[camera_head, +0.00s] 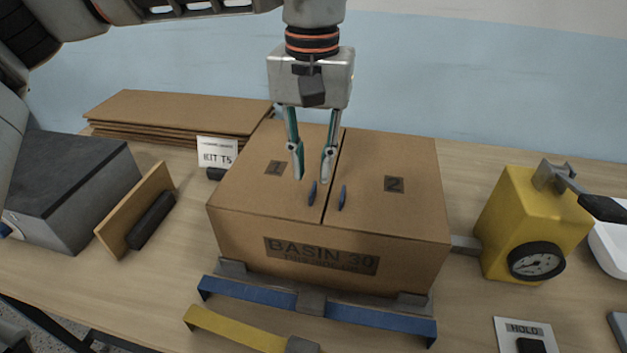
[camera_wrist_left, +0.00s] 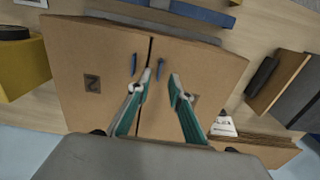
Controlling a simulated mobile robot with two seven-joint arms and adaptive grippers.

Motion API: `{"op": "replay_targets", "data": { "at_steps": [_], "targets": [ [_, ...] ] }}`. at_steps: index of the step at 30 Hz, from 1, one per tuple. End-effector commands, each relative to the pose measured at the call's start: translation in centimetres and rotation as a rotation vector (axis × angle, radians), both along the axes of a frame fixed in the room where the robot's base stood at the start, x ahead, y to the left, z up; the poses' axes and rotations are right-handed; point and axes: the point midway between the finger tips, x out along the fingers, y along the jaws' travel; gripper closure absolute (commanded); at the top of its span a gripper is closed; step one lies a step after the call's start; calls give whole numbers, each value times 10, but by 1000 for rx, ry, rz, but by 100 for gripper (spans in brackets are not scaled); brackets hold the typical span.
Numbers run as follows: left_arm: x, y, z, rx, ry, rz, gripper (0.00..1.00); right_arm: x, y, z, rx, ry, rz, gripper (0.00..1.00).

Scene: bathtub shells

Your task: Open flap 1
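A closed cardboard box (camera_head: 285,230) marked BASIN 30 stands on the table. Its top has flap 1 (camera_head: 252,183) on the left and flap 2 (camera_head: 405,205) on the right, parted by a narrow seam. Each flap carries a small blue tab near the seam: flap 1's tab (camera_head: 312,193) and flap 2's tab (camera_head: 342,197). My left gripper (camera_head: 312,178) points down above the box with its fingers apart and empty, just behind the tabs. In the left wrist view its open fingertips (camera_wrist_left: 160,80) are close to flap 1's tab (camera_wrist_left: 159,68). My right gripper is not in view.
A blue strap bar (camera_head: 250,294) and a yellow one (camera_head: 235,328) lie in front of the box. A yellow device with a dial (camera_head: 510,215) stands right. Flat cardboard (camera_head: 180,108) and a KIT T5 card (camera_head: 217,151) are behind left. A grey block (camera_head: 75,190) stands left.

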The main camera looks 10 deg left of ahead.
Motion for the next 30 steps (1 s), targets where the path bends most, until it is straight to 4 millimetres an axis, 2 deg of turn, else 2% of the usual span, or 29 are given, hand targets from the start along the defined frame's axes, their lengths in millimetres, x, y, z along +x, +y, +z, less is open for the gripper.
{"op": "replay_targets", "data": {
  "at_steps": [3, 10, 19, 20, 22, 30],
  "targets": [
    [-1, 0, -20, -1, 3, -1, 80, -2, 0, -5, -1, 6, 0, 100],
    [0, -1, -40, -2, 0, -1, 80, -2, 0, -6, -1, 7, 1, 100],
    [0, -1, -42, -2, 0, 0, 80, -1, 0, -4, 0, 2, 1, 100],
    [0, -1, -42, -2, 0, 0, 82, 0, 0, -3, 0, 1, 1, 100],
    [0, -1, -42, -2, 0, 0, 100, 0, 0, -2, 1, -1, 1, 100],
    [0, -1, -42, -3, 0, 0, 100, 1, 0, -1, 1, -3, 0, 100]
  ]
}}
